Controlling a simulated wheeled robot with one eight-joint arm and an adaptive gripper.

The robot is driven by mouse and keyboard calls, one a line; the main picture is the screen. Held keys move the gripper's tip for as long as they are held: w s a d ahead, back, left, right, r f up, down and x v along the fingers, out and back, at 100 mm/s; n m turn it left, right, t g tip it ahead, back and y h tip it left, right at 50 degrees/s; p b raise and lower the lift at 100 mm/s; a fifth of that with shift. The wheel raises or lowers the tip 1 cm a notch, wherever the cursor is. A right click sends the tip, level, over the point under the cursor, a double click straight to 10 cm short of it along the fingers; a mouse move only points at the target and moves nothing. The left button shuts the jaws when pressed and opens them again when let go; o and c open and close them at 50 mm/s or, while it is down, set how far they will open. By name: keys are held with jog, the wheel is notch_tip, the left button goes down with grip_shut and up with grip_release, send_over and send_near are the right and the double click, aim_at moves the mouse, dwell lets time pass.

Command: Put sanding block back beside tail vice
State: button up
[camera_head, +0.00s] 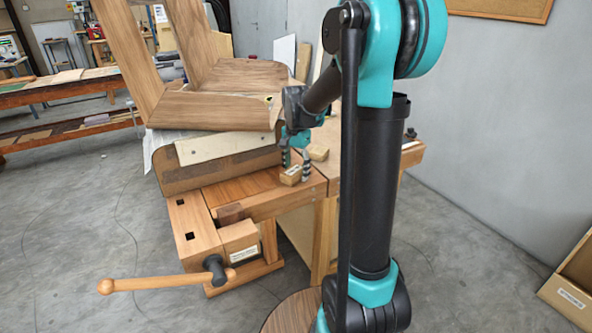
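A small wooden block with a pale label (290,176) is on the bench top near its front edge. It looks like the sanding block, but the label is too small to read. My gripper (296,166) points down at this block, with its two fingers apart. One finger is behind the block's left part and the other is at its right side. I cannot tell whether they grip it or whether it is lifted slightly. The tail vice (240,244) is at the bench's front left end, with a wooden handle (165,284).
Another small wooden block (318,152) lies just behind my gripper. A large bent wooden piece (213,110) on a curved form (215,170) fills the bench's left and back. Bare bench top (245,190) shows between form and vice. A labelled box (572,285) stands on the floor at right.

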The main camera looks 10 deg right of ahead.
aim_at(296, 169)
jog(key=shift+o, duration=0.7)
notch_tip(296, 169, up, 12)
jog(key=s+d+f+n+t, duration=0.1)
jog(key=s+f+n, duration=0.4)
jog(key=s+f, duration=0.5)
jog(key=s+d+f+n+t, duration=0.2)
jog(key=s+f+n, duration=0.3)
jog(key=s+f, duration=0.5)
jog(key=s+t, duration=0.1)
jog(key=s, duration=0.1)
jog(key=shift+s+f, duration=0.15)
jog(key=shift+s, duration=0.15)
